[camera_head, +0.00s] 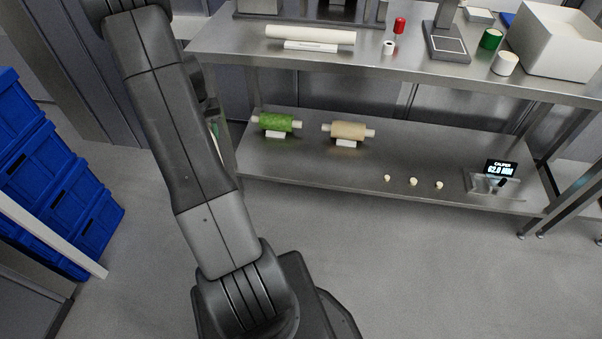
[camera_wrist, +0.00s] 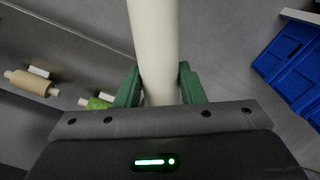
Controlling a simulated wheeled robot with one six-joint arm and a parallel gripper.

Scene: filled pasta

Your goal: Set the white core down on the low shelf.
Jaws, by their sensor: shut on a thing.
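In the wrist view, my gripper (camera_wrist: 159,80) has its two green fingers shut on the white core (camera_wrist: 153,35), a long smooth cylinder that runs up out of the top of the picture. In the head view, my arm hides most of the gripper and the core. The low shelf (camera_head: 310,165) is a metal board under the bench, right of my arm. In the wrist view, the core is in the air, with floor and shelf behind it.
On the shelf, a green roll (camera_head: 276,122) and a beige roll (camera_head: 348,130) lie on small white supports. Blue crates (camera_head: 60,190) stand at left. The shelf's front middle is clear.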

